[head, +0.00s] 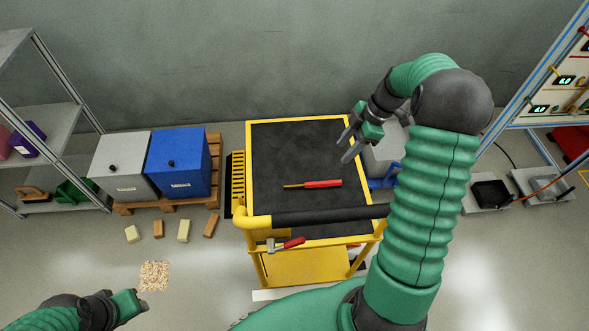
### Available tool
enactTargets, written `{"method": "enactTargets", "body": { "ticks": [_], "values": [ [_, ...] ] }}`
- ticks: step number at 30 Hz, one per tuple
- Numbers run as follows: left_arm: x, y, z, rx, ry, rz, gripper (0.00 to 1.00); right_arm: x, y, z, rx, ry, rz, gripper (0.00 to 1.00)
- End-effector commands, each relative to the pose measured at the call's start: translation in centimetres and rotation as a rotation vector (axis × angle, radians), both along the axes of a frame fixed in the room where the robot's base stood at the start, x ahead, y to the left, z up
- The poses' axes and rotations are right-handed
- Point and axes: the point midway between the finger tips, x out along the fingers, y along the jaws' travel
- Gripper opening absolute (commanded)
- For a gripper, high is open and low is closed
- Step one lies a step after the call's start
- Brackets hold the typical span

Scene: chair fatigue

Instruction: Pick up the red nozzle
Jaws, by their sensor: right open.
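A long red piece with a thin yellowish-brown end (322,184), which looks like the red nozzle, lies flat on the black top of the yellow cart (285,150). My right gripper (345,147) is open and empty over the cart's right side. It is apart from the red piece, above and to the right of it in the picture. My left gripper (143,299) is low at the lower left, away from the cart; its jaws are too small to read.
A red-handled hammer (290,244) is at the cart's front, below the black push bar (330,215). A blue bin (180,165) and a grey bin (122,165) stand on a pallet at left. Several small blocks (184,230) lie on the floor. The cart top is otherwise clear.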

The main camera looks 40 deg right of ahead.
Motion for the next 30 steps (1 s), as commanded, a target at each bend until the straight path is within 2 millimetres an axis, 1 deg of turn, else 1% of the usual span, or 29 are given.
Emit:
{"method": "enactTargets", "body": {
  "ticks": [2,5,9,12,15,20,27,30],
  "values": [
    [0.0,0.0,-0.3,0.0,0.001,-0.001,0.36,-0.1,0.1,-0.9,0.003,0.002,0.0,0.45],
    [-0.1,-0.1,-0.8,-0.001,0.001,-0.002,0.36,0.3,1.1,-3.0,0.002,0.004,0.001,0.45],
    [-0.1,-0.1,-1.5,-0.001,0.001,-0.002,0.36,1.2,2.7,-6.5,-0.002,0.006,0.003,0.45],
    [-0.1,-0.1,-2.0,0.0,0.001,-0.002,0.36,1.7,3.7,-8.6,-0.007,0.006,0.002,0.45],
    [-0.1,-0.1,-2.2,0.0,0.001,-0.001,0.36,2.0,4.2,-10.0,-0.007,0.005,0.0,0.45],
    [-0.1,-0.1,-2.4,0.0,0.0,-0.001,0.36,2.1,4.4,-11.4,-0.006,0.004,0.0,0.45],
    [-0.1,-0.1,-3.4,0.0,0.0,-0.001,0.36,2.7,5.8,-15.3,-0.005,0.006,0.0,0.45],
    [-0.1,-0.1,-3.4,0.0,0.001,-0.002,0.36,2.9,6.0,-15.6,-0.007,0.005,-0.002,0.45]
  ]
}}
